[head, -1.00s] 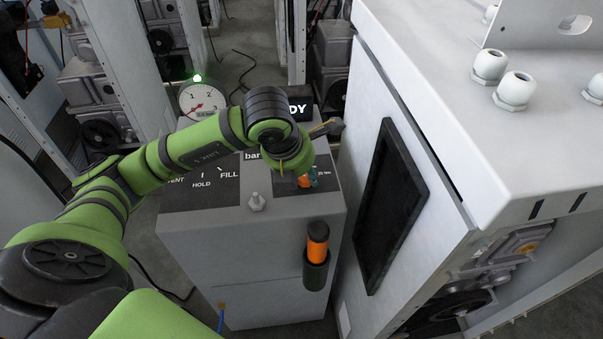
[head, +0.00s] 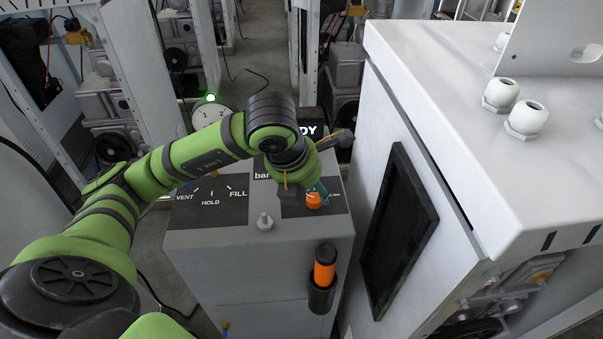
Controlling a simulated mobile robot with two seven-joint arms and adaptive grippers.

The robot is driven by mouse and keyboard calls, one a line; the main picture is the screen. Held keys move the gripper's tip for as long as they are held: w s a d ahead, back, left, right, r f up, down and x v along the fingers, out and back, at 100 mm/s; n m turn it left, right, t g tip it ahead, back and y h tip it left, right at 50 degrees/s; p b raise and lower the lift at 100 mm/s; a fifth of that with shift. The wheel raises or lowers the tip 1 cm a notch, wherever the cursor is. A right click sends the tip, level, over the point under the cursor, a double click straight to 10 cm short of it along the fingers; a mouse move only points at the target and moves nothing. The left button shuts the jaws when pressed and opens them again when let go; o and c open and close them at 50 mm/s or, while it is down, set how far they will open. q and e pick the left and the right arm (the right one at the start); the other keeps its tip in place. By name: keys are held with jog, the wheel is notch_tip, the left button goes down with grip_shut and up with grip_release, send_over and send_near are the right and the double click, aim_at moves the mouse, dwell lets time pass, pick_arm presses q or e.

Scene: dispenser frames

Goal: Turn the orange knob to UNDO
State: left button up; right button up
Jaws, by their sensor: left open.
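The orange knob (head: 314,201) sits on the black label plate at the right of the grey dispenser box's (head: 256,262) top. It is partly covered by my left gripper. The lettering beside it is too small and hidden to read, so I cannot tell its setting. My left gripper (head: 308,196) reaches down over the knob from behind the arm's wrist, and is open. A teal fingertip shows right beside the knob; whether it touches I cannot tell. My right gripper is out of the frame.
A second orange-topped piece (head: 325,265) stands in a black holder on the box front. A VENT, HOLD, FILL plate (head: 206,203) lies left, a gauge (head: 211,113) with a green light behind. A white cabinet (head: 455,130) stands close on the right.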

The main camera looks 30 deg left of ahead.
pick_arm(q)
jog(key=v, duration=0.8)
jog(key=shift+s+r, duration=0.1)
jog(key=shift+r, duration=0.05)
